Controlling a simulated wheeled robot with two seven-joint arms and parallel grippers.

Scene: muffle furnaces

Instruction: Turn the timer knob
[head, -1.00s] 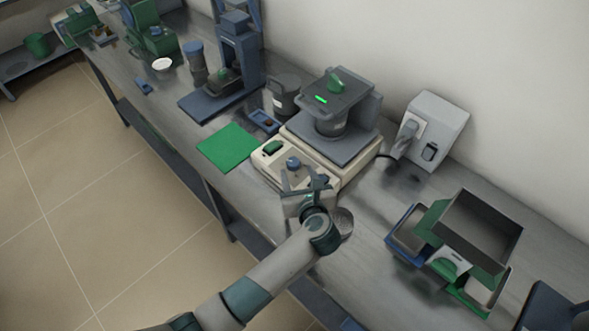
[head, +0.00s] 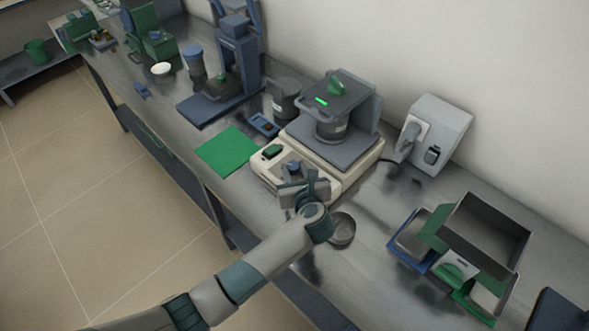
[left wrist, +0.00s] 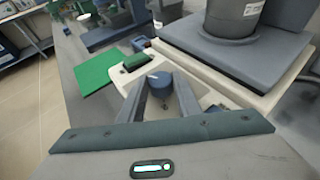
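The machine with the timer knob is a cream-coloured base (head: 345,177) with a grey plate and a dark pot (head: 330,127) on top. The blue timer knob (head: 293,166) sits on its front panel and also shows in the left wrist view (left wrist: 159,79). A green switch (head: 272,152) is left of the knob. My left gripper (head: 294,172) is over the front panel; in the left wrist view its two fingers (left wrist: 159,88) are apart, with the knob between or just beyond their tips. Contact cannot be told. My right gripper is not in view.
A green mat (head: 227,149) lies left of the machine. A round metal dish (head: 342,229) is close to my left wrist. A grey wall-side box (head: 437,133) and a stack of trays (head: 485,235) stand to the right. A blue stand (head: 238,62) is behind.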

